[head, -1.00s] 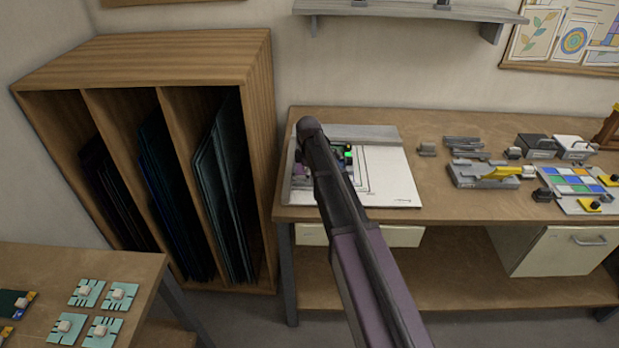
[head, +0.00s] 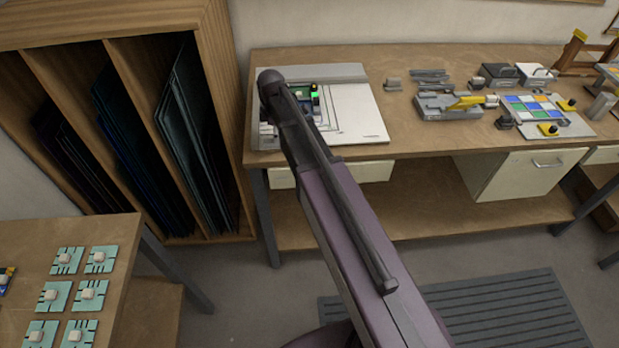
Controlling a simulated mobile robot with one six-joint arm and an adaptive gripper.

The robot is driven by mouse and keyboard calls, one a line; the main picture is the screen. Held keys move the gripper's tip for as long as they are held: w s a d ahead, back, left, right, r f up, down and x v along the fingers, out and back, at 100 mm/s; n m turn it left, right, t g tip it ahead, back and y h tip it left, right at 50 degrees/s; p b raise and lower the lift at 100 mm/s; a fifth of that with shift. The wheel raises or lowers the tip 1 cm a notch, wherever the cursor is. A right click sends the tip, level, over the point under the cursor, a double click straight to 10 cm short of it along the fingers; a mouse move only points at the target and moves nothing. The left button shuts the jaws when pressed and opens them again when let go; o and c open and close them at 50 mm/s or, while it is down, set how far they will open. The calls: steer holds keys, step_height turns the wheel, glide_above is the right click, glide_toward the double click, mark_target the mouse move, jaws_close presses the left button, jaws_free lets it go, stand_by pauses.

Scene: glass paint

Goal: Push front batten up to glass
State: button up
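A white board (head: 362,118) lies on the workbench, with a grey strip (head: 345,72) along its back edge. Small coloured glass pieces (head: 304,96), among them a bright green one, show on its left part, close beside my arm. A small pale knob sits among them. My arm reaches over the board from the front and covers much of its left side. I cannot make out the front batten or whether anything touches the glass. My gripper is mostly hidden behind my arm, and its fingers cannot be seen.
Right of the board on the bench (head: 400,148) stand a grey tool with a yellow handle (head: 466,102), a coloured tile tray (head: 535,112) and small boxes (head: 499,75). A wooden rack (head: 222,120) of glass sheets is left. A table (head: 22,262) with teal pieces is front left.

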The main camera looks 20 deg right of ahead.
steer(key=shift+r+p, duration=6.3)
steer(key=shift+r, duration=0.35)
steer(key=s+d+f+m+b, duration=0.2)
steer(key=s+f+m+b, duration=0.5)
steer(key=s+m, duration=0.1)
steer(key=s+d+f+m+b, duration=0.3)
steer(key=s+f+m+b, duration=0.4)
steer(key=s, duration=0.4)
steer(key=shift+s+d+f+m+b, duration=0.15)
steer(key=shift+s+f+m+b, duration=0.1)
steer(key=shift+f+m+b, duration=0.25)
steer(key=shift+f, duration=0.1)
